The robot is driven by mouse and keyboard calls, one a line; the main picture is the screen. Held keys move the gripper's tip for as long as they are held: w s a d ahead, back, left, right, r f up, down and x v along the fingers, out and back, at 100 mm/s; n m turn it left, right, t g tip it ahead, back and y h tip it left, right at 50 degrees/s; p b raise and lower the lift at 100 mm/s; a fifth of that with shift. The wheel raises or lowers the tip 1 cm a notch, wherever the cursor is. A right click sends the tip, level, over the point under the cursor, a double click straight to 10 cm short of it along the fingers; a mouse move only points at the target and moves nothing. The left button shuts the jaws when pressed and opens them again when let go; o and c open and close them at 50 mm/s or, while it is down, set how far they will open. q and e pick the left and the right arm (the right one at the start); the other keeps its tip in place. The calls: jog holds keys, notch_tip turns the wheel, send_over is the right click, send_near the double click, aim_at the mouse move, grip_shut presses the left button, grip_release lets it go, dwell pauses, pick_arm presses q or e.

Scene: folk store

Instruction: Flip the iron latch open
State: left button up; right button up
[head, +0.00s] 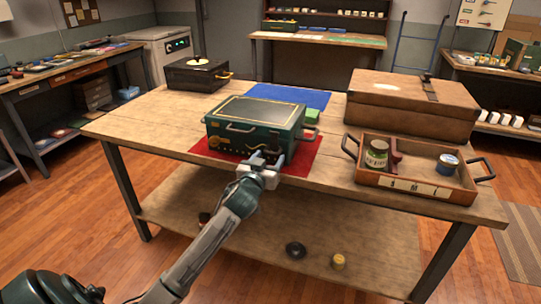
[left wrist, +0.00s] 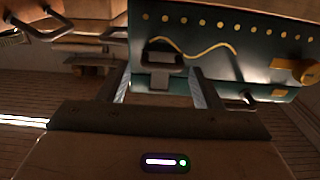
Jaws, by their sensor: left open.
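A dark green box (head: 255,125) with yellow trim stands on a red mat (head: 300,160) at the table's front. Its front also fills the upper right of the left wrist view (left wrist: 225,65). A grey metal latch (left wrist: 162,60), a loop with a plate, sits on that front. My left gripper (head: 264,158) is at the box's lower front. In the left wrist view its fingers (left wrist: 158,92) are apart, one on each side of the latch. I cannot tell whether they touch it. The head view mostly hides the latch behind the gripper. My right gripper is not in view.
A wooden chest (head: 410,104) and a tray (head: 430,188) with a green jar (head: 377,155) and blue tin (head: 447,164) stand to the right. A black box (head: 197,75) stands at back left. A blue mat (head: 290,95) lies behind the green box. The table's left is clear.

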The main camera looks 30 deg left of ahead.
pick_arm(q)
jog(key=shift+x, duration=0.9)
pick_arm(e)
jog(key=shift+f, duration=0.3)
pick_arm(q)
jog(key=shift+c, duration=0.2)
jog(key=c, duration=0.7)
